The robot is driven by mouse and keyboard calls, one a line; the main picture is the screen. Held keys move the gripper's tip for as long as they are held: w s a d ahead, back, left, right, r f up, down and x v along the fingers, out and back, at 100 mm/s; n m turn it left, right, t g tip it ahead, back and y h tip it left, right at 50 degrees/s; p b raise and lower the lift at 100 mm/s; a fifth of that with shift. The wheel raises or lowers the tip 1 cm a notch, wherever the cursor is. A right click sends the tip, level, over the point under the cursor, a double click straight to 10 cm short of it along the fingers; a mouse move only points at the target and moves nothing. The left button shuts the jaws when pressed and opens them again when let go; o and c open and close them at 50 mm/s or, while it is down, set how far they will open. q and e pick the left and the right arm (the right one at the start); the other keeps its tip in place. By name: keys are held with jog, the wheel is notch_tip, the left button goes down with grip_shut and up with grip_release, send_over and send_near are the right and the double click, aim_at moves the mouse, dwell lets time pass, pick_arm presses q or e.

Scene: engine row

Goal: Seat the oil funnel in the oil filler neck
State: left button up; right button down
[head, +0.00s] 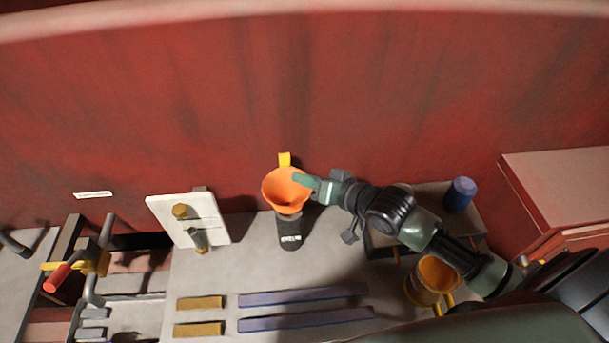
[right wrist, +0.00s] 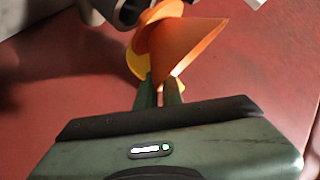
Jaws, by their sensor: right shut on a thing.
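The oil funnel (head: 286,188) is an orange cone with a yellow tab at its back. In the head view it appears at the top of the dark upright oil filler neck (head: 289,232), which has a white label. Whether its spout is inside the neck or above it, I cannot tell. My right gripper (head: 306,182) reaches in from the right and is shut on the funnel's rim. In the right wrist view the fingers (right wrist: 160,92) meet the orange funnel (right wrist: 192,45). My left gripper is not in view.
A white plate (head: 165,207) with brass fittings stands left of the neck. Blue bars (head: 305,321) and yellow bars (head: 199,303) lie in front. An orange-lined mug-like container (head: 436,275) and a blue can (head: 460,194) are at right. A red wall (head: 200,100) rises behind.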

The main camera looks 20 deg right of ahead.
jog(key=shift+f+b, duration=0.6)
jog(key=shift+f, duration=1.05)
jog(key=c, duration=1.5)
grip_release()
jog(key=shift+b+v, duration=0.95)
jog(key=shift+v, duration=2.9)
jog(key=shift+a, duration=0.1)
